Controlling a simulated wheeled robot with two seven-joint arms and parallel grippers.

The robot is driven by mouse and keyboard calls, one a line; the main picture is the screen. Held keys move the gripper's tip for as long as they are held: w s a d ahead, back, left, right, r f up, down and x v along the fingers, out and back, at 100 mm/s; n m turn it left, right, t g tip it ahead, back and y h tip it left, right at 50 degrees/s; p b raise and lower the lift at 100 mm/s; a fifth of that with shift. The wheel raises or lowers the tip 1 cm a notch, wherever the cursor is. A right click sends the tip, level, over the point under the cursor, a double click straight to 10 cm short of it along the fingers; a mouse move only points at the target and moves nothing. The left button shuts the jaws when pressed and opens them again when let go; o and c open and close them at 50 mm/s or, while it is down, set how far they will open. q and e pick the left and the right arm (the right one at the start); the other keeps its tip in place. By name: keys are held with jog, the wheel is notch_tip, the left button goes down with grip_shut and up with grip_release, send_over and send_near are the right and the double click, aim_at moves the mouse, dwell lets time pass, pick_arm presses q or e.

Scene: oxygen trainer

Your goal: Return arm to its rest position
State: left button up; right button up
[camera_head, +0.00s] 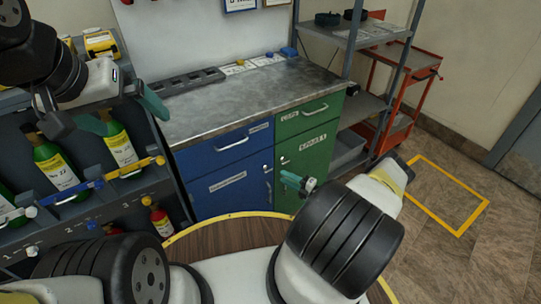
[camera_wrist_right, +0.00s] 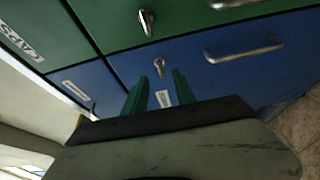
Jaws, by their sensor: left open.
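My left gripper (camera_head: 122,116) is at the upper left in the head view, in front of the rack of green bottles. My right gripper (camera_head: 298,184) is partly hidden behind my right arm in the head view. In the right wrist view its two green fingers (camera_wrist_right: 159,92) stand apart with no object between them. They point toward the cabinet fronts, and a keyed lock (camera_wrist_right: 159,66) shows just beyond. I cannot tell the exact distance to the cabinet.
A rack with green bottles (camera_head: 52,168) stands at the left. A blue cabinet (camera_head: 222,190) and a green cabinet (camera_head: 308,145) stand ahead under a grey worktop (camera_head: 245,95). A grey shelf (camera_head: 362,102) and red trolley (camera_head: 412,60) are beyond. A yellow floor outline (camera_head: 478,214) encloses clear floor.

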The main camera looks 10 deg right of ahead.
jog(key=shift+s+d, duration=0.15)
jog(key=shift+s, duration=0.1)
jog(key=s+a+r+n+g+h, duration=0.1)
jog(key=a+r+n+g, duration=0.25)
jog(key=r+n, duration=0.7)
jog(key=a+r+n+g, duration=0.3)
jog(key=r+n+g, duration=0.3)
jog(key=r, duration=0.7)
jog(key=s+a+r+n+g+h, duration=0.1)
jog(key=a+r+n+g, duration=0.2)
jog(key=r+n, duration=0.75)
jog(key=s+a+r+n+t+h, duration=0.1)
jog(key=s+r+n+h, duration=0.2)
jog(key=s+r+n, duration=0.45)
jog(key=s+a+r+n+h, duration=0.2)
jog(key=s+r, duration=0.3)
jog(key=r, duration=0.5)
jog(key=s+d+r+n+t+h, duration=0.1)
jog(key=s+r+n+t, duration=0.3)
jog(key=s+n, duration=0.6)
jog(key=shift+s+r+h, duration=0.9)
jog(key=shift+s, duration=0.8)
